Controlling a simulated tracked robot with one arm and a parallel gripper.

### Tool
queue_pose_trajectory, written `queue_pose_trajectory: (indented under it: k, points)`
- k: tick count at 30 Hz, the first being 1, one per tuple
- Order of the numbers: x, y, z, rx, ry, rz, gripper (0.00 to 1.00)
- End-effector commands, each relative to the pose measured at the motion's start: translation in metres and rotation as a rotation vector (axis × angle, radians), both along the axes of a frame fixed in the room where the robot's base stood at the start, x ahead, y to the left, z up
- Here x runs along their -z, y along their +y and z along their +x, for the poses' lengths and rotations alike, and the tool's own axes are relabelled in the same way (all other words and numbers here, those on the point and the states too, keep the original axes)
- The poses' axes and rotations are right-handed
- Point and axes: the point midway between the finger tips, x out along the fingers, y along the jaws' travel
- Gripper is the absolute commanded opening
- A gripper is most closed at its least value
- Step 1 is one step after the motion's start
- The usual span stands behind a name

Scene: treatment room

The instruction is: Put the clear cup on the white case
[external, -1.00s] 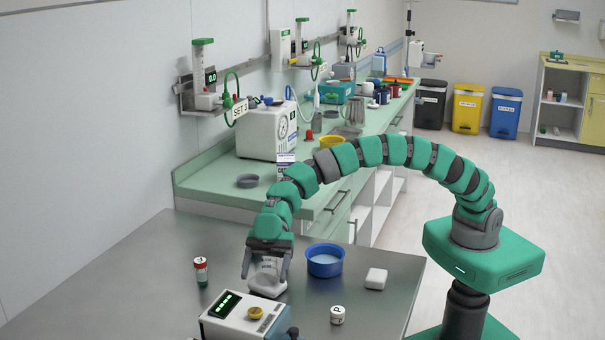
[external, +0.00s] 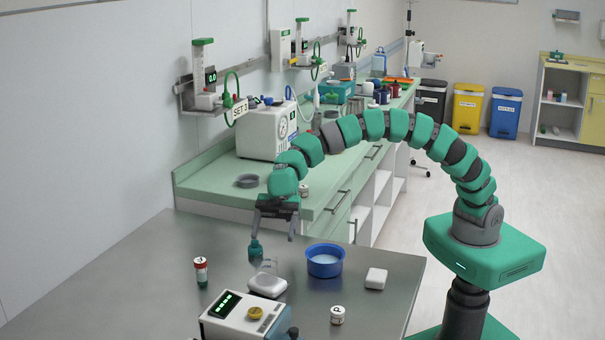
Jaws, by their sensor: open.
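The clear cup (external: 268,267) is a see-through vessel, hard to make out. It appears to stand upright on the white case (external: 267,286), a low rounded box on the grey steel table. My gripper (external: 272,236) is open and empty above the cup, its fingers pointing down and apart from it. A small teal bottle (external: 255,248) stands just behind and left of the cup.
A blue bowl (external: 325,262) stands right of the case, with a small white box (external: 376,278) beyond it. A device with a display (external: 244,318) is in front.

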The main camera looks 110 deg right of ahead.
Motion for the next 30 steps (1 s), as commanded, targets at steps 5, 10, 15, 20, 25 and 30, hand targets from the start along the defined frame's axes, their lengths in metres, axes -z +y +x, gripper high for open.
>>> queue_pose_trajectory:
  k: [5, 10, 15, 20, 25, 30]
  points:
    - [0.0, -0.001, 0.0, 0.0, 0.0, 0.0, 0.72]
    - [-0.013, 0.003, -0.003, 0.008, 0.011, -0.004, 0.72]
    - [-0.063, 0.015, -0.019, 0.053, 0.062, -0.027, 0.72]
    - [-0.124, 0.023, -0.043, 0.142, 0.106, -0.063, 0.72]
    - [-0.182, 0.025, -0.074, 0.266, 0.131, -0.096, 0.72]
    - [-0.241, 0.019, -0.11, 0.421, 0.12, -0.109, 0.72]
